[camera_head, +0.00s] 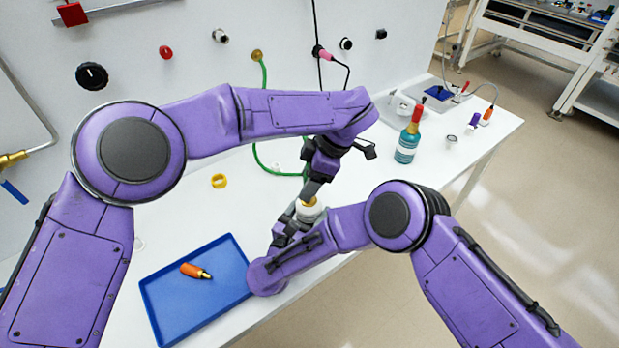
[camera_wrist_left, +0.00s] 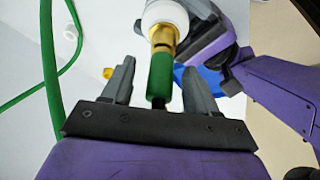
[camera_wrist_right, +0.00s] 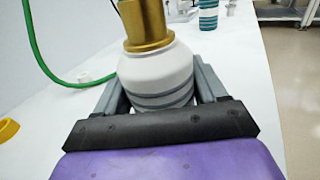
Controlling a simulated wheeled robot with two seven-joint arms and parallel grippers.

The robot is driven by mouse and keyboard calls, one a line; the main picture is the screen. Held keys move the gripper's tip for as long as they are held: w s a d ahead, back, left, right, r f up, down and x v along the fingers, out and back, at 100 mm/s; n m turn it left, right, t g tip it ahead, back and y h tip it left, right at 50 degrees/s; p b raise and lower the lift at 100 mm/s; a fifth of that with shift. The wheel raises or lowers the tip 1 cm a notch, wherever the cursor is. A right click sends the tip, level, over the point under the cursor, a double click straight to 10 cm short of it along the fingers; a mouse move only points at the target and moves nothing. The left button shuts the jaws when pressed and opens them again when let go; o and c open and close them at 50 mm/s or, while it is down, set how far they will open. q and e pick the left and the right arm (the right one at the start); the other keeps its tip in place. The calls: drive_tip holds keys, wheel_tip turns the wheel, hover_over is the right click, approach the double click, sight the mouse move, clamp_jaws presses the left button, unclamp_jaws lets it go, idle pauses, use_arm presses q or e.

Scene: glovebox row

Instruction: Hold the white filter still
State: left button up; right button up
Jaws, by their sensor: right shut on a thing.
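The white filter (camera_wrist_right: 158,75) has grey bands and a brass end, and my right gripper (camera_wrist_right: 155,92) is shut around its body. In the head view the filter (camera_head: 309,209) stands over the white bench, partly hidden by my arms. Its white end also shows in the left wrist view (camera_wrist_left: 165,12). My left gripper (camera_wrist_left: 158,62) is open, with its fingers either side of a green sleeve (camera_wrist_left: 160,78) on a brass fitting (camera_wrist_left: 164,38) in line with the filter. A gap shows between each finger and the sleeve. In the head view my left gripper (camera_head: 309,190) is just above the filter.
A blue tray (camera_head: 215,303) with an orange-handled tool (camera_head: 195,271) lies front left. A yellow ring (camera_head: 219,181) and a green hose (camera_head: 262,110) are behind. A teal bottle (camera_head: 406,148) with a red top stands right, near a sink. The bench's front edge is close to my right arm.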

sight(303, 221)
use_arm(q)
drive_tip(key=v, duration=1.2)
idle(0.6)
use_arm(e)
drive_tip(key=o, duration=1.3)
drive_tip(key=v, duration=0.6)
drive_tip(key=shift+s+a, duration=0.2)
drive_tip(key=shift+s, duration=0.2)
drive_tip(key=shift+s+a, duration=0.15)
drive_tip(key=shift+s, duration=0.15)
use_arm(q)
drive_tip(key=shift+d, duration=0.1)
